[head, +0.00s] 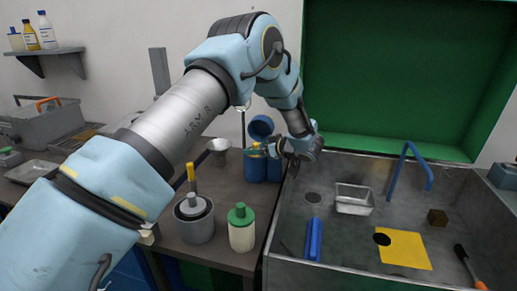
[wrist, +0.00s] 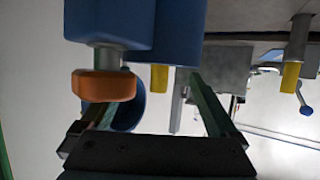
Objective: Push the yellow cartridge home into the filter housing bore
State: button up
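The yellow cartridge (wrist: 159,77) shows in the wrist view as a short cylinder protruding from a blue filter housing (wrist: 175,45). How deep it sits in the bore cannot be seen. In the head view, a small yellow part (head: 256,151) shows above the blue housing (head: 254,168), partly covered by my gripper. My gripper (head: 270,149) is beside the top of the housing. In the wrist view its fingers (wrist: 155,98) are spread, with the cartridge seen between and beyond them. I see no contact with the cartridge.
An orange knob (wrist: 103,86) on a blue body is close to the left finger in the wrist view. A tilted blue cylinder (head: 262,125) is behind my gripper. A grey canister (head: 196,222) and green-capped bottle (head: 242,234) stand nearer. A metal sink (head: 345,240) lies right.

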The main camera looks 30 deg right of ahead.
jog(key=shift+s+f, duration=0.15)
jog(key=shift+s+d, duration=0.1)
jog(key=shift+s, duration=0.05)
jog(key=b+v, duration=0.4)
jog(key=v, duration=0.6)
jog(key=shift+r, duration=0.25)
jog(key=shift+s, duration=0.1)
